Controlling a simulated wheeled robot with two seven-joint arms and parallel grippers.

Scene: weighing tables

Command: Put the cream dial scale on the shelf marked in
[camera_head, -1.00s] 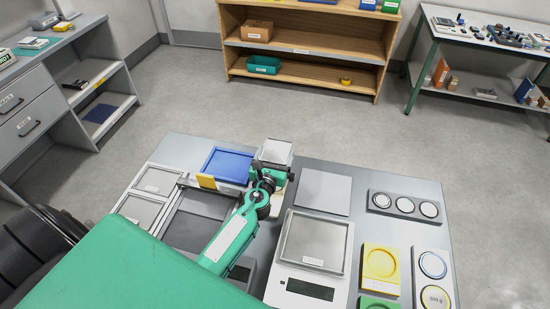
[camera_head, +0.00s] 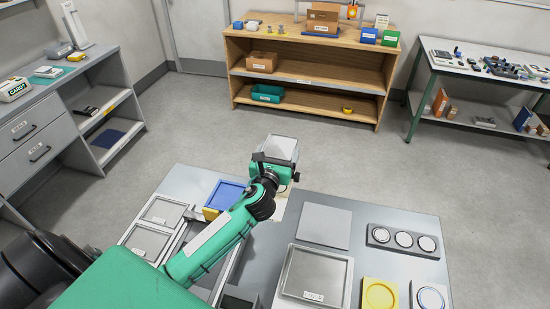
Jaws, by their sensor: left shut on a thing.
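My left gripper (camera_head: 269,168) is shut on a pale, boxy thing with a flat grey top, which I take to be the cream dial scale (camera_head: 283,149). No dial face shows from here, and the fingers are partly hidden by the wrist. The gripper holds it up near the far edge of the grey table (camera_head: 287,208). The wooden shelf unit (camera_head: 234,66) stands across the floor, with small labels on its board edges that are too small to read. My right gripper is not in view.
The near table holds a blue tray (camera_head: 226,194), a square scale (camera_head: 316,272), a flat grey plate (camera_head: 325,225) and a holder of round discs (camera_head: 404,240). A green bin (camera_head: 267,93) and a cardboard box (camera_head: 262,61) occupy the wooden unit's left side. Open floor lies between.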

